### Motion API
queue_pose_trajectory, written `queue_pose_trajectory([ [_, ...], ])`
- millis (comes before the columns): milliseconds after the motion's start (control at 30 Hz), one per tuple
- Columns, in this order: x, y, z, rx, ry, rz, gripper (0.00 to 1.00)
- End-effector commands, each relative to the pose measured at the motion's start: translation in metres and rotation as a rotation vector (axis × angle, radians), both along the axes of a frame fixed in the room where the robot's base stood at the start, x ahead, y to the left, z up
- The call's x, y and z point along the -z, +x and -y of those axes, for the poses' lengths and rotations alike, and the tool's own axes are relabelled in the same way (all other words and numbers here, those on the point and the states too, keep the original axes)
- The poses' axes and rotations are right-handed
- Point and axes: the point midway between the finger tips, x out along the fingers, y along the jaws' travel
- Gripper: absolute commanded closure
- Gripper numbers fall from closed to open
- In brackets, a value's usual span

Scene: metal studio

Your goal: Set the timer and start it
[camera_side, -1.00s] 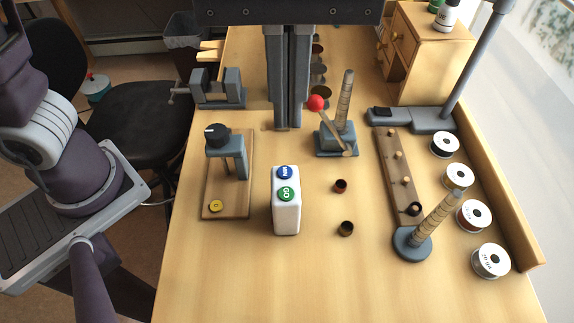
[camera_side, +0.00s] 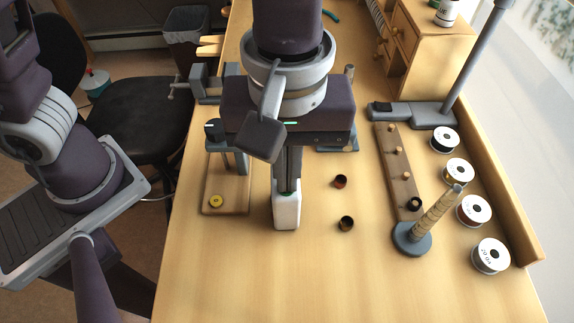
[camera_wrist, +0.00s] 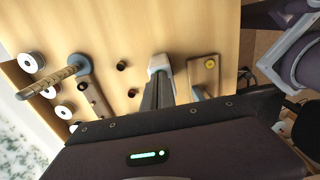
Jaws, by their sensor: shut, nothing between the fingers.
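The white timer box (camera_side: 286,212) stands upright on the table, left of the middle, in the side view. My gripper is shut and empty, pointing down at the timer's top; whether the tips touch the green button I cannot tell. In the wrist view the timer's white end (camera_wrist: 159,62) shows beyond the shut fingers (camera_wrist: 158,78), and its buttons are hidden.
A wooden board (camera_side: 228,208) with a black knob (camera_side: 214,130) and yellow button (camera_side: 215,201) stands close left of the timer. Two small dark cups (camera_side: 346,223) are to its right. A peg rack, ring post (camera_side: 411,240) and several spools lie further right. The front table is clear.

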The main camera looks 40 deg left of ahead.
Motion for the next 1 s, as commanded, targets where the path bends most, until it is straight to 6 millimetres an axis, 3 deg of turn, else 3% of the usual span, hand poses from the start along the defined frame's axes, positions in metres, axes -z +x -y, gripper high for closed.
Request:
queue_pose_trajectory([
  [267,0.019,-0.001,-0.001,0.000,0.004,-0.003,1.00],
  [567,0.017,0.000,-0.001,0.003,0.004,0.000,1.00],
  [667,0.004,0.001,0.000,0.002,-0.002,0.006,1.00],
  [1000,-0.082,0.003,0.003,-0.002,-0.025,0.023,1.00],
])
